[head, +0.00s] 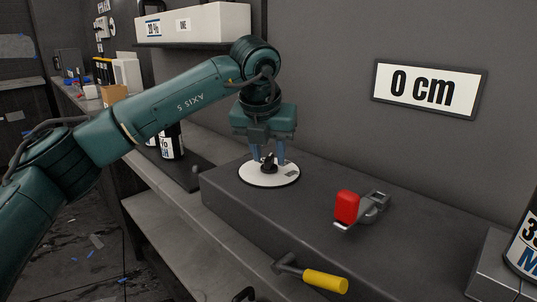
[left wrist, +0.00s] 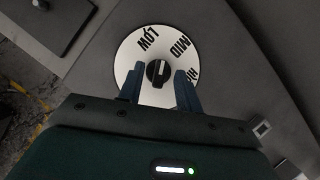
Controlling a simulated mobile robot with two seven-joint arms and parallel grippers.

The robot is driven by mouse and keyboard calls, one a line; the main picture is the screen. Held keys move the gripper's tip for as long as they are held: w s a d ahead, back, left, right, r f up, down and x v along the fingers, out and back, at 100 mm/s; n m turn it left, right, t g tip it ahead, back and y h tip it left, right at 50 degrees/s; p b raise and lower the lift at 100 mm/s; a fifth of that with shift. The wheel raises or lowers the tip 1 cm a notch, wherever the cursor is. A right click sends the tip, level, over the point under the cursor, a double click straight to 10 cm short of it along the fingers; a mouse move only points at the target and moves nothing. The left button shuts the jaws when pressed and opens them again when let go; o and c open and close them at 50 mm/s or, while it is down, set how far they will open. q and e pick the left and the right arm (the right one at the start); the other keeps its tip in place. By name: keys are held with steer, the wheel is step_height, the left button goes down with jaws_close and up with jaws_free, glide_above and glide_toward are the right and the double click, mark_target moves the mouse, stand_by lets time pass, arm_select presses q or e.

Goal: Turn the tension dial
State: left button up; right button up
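The tension dial (head: 257,174) is a white disc with a black knob, set on top of a dark grey block. In the left wrist view the dial (left wrist: 143,91) carries the words LOW, MID and a partly hidden third label, and its black knob (left wrist: 158,73) stands at the middle. My left gripper (head: 269,152) points down at the dial. In the left wrist view its two blue fingers (left wrist: 158,82) are apart, one on each side of the knob, with gaps showing between them and the knob. My right gripper is not in view.
A red-capped lever (head: 347,207) and a yellow-handled crank (head: 325,281) are on the block (head: 300,225) to the right and front of the dial. A sign reading 0 cm (head: 427,90) hangs on the wall. Bottles (head: 171,143) stand behind my left arm.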

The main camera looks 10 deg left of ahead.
arm_select(q)
steer(key=shift+f, duration=0.2)
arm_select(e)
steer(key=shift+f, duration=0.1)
arm_select(q)
jaws_close()
